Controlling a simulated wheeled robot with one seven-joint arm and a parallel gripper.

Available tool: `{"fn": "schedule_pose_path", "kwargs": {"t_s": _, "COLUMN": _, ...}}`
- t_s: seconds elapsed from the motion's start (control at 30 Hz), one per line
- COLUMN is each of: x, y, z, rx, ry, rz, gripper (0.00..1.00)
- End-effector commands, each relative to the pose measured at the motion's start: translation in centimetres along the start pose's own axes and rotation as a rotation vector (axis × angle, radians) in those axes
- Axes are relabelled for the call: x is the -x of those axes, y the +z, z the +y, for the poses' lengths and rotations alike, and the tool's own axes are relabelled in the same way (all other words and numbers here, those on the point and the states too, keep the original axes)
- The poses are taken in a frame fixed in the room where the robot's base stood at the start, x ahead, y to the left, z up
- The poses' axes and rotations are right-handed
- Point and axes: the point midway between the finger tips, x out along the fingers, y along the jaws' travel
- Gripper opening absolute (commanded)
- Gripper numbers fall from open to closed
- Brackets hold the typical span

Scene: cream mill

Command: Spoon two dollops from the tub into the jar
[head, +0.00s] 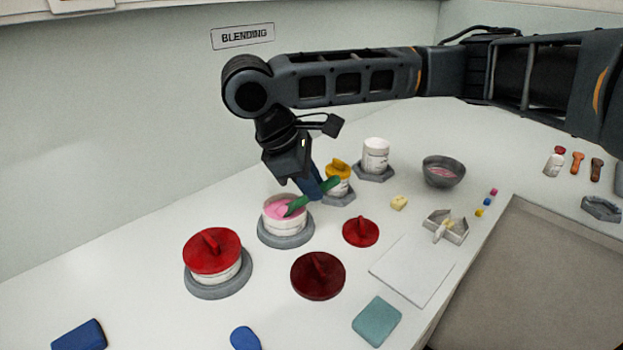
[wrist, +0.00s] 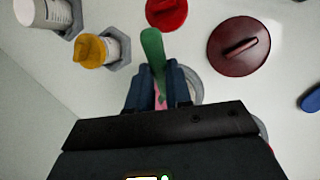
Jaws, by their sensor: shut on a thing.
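My gripper (head: 313,190) is shut on a green spoon (head: 298,204), just above the open tub (head: 285,229). The spoon slants, with its lower end at the pink cream in the tub; how deep it reaches is hidden. In the wrist view the green handle (wrist: 152,48) sticks out between the fingers, and the tub is mostly hidden behind my gripper. A white jar (head: 376,158) stands upright on a grey hexagonal base behind; a smaller jar with a yellow lid (head: 338,168) stands nearer. I cannot tell whether the white jar is open.
A red-lidded tub (head: 212,253) stands at left. A dark red lid (head: 318,275) and a smaller red lid (head: 360,232) lie on the counter.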

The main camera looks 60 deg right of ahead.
Motion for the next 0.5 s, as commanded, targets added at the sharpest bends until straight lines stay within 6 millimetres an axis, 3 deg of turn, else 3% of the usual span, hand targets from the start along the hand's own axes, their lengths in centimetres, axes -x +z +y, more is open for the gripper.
{"fn": "schedule_pose_path", "kwargs": {"t_s": 0.5, "x": 1.1, "y": 0.5, "z": 0.3, "rx": 0.0, "ry": 0.0, "rz": 0.0, "gripper": 0.0}}
